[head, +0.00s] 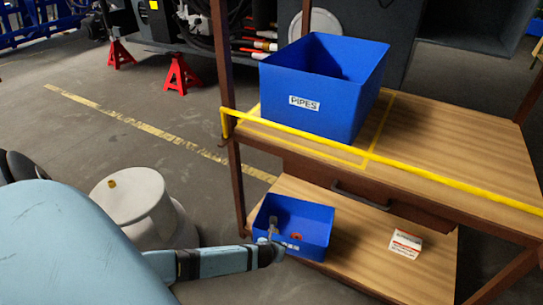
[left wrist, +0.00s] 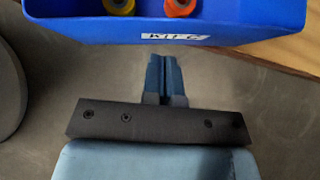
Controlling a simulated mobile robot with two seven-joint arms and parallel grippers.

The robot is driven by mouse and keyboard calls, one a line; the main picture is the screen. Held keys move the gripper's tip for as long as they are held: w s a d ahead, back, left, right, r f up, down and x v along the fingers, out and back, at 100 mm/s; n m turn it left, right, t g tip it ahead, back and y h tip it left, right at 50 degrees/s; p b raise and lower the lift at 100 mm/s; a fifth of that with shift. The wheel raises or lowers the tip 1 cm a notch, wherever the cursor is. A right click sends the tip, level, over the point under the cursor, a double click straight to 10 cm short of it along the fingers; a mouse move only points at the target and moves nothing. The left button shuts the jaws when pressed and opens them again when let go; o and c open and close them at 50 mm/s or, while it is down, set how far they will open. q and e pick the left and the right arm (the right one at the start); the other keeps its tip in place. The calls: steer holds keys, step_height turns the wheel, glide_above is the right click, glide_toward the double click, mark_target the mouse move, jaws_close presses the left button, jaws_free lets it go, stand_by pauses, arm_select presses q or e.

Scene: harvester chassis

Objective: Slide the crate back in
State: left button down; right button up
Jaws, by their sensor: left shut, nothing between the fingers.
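A large blue crate (head: 318,100) labelled PIPES stands upright on the wooden bench top. A smaller blue crate (head: 312,215) sits on the lower shelf, with its front left part near the shelf edge. In the left wrist view, this small crate (left wrist: 265,17) shows its labelled front wall, the letters hard to read, and a yellow and an orange round item inside. My left gripper (head: 277,251) is at the small crate's front; in the left wrist view its fingers (left wrist: 162,70) are shut and empty, pointing at that wall. I cannot tell whether they touch it. My right gripper is not in view.
A yellow bar (head: 440,180) runs along the bench's front edge above a drawer handle (head: 360,196). A white-and-red box (head: 405,243) lies on the lower shelf at right. A pale round container (head: 130,198) stands on the floor at left. Red jack stands (head: 180,73) are behind.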

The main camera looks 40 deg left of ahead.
mark_target(302, 201)
arm_select(q)
steer(key=shift+w+a+r+b, duration=0.1)
steer(key=shift+w+a+b, duration=0.15)
steer(key=shift+w, duration=0.45)
steer(key=shift+w+a+r+b, duration=0.1)
steer(key=shift+w+a+b, duration=0.1)
steer(key=shift+w, duration=0.5)
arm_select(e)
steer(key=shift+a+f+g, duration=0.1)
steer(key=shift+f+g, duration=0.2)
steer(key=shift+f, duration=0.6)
arm_select(q)
steer(key=shift+w, duration=0.1)
